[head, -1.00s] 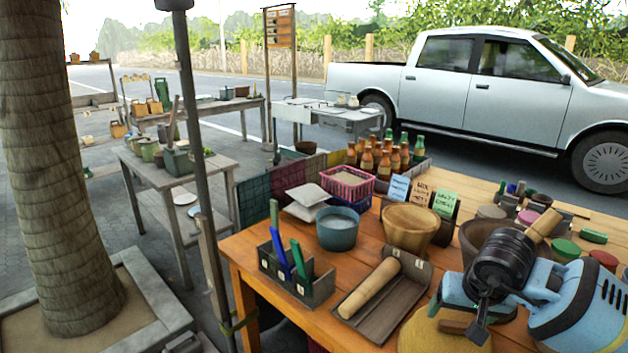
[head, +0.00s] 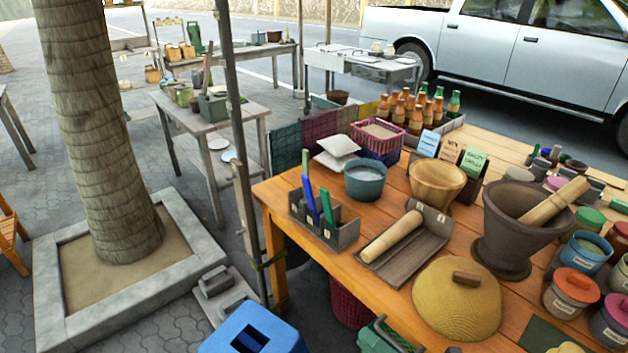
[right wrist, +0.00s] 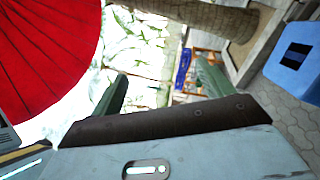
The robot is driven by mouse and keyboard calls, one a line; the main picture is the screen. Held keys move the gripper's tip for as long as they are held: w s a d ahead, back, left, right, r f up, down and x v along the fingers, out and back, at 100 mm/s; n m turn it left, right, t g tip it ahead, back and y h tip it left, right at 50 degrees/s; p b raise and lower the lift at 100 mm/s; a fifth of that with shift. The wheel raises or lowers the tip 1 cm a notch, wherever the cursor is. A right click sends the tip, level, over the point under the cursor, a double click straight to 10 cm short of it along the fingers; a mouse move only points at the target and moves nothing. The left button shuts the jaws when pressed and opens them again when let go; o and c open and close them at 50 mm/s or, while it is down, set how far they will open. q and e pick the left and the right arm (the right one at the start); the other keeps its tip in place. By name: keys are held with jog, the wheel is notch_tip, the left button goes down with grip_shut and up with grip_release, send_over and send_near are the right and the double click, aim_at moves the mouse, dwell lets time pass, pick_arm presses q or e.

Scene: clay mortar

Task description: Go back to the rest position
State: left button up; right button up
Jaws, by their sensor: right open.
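My right gripper (right wrist: 160,88) shows in the right wrist view, with its two green-grey fingers apart and nothing between them. I cannot make it out in the head view. My left gripper is in neither view. In the head view the dark clay mortar (head: 508,235) stands upright on the wooden table (head: 330,262) at the right. A wooden pestle (head: 556,202) leans in the mortar. A second wooden pestle (head: 391,237) lies on a dark tray (head: 425,243). A round straw-coloured lid (head: 450,312) with a wooden handle lies in front of them.
A wooden bowl (head: 437,187), a teal pot (head: 364,180), a marker holder (head: 340,236) and several bottles and jars crowd the table. A blue bin (head: 285,338) stands at the bottom, also in the right wrist view (right wrist: 303,58). A post and a tree trunk (head: 95,130) rise left.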

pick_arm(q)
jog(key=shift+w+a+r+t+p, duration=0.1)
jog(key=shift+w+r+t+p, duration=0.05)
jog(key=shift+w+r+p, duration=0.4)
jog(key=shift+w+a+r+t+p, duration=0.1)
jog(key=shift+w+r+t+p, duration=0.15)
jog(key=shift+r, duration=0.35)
pick_arm(e)
jog(key=s+d+f+m+g+h, duration=0.2)
jog(key=s+d+f+m+h, duration=0.3)
jog(key=s+f+m, duration=0.5)
jog(key=s+d+f+m+g+h, duration=0.2)
jog(key=s+d+f+m+h, duration=0.3)
jog(key=s+f+m, duration=0.6)
jog(key=m+h, duration=0.2)
jog(key=m, duration=0.6)
jog(key=shift+d+f+g+h, duration=0.15)
jog(key=shift+f+g+h, duration=0.15)
jog(key=shift+g, duration=0.1)
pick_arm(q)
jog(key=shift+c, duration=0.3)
pick_arm(e)
jog(key=shift+c, duration=0.2)
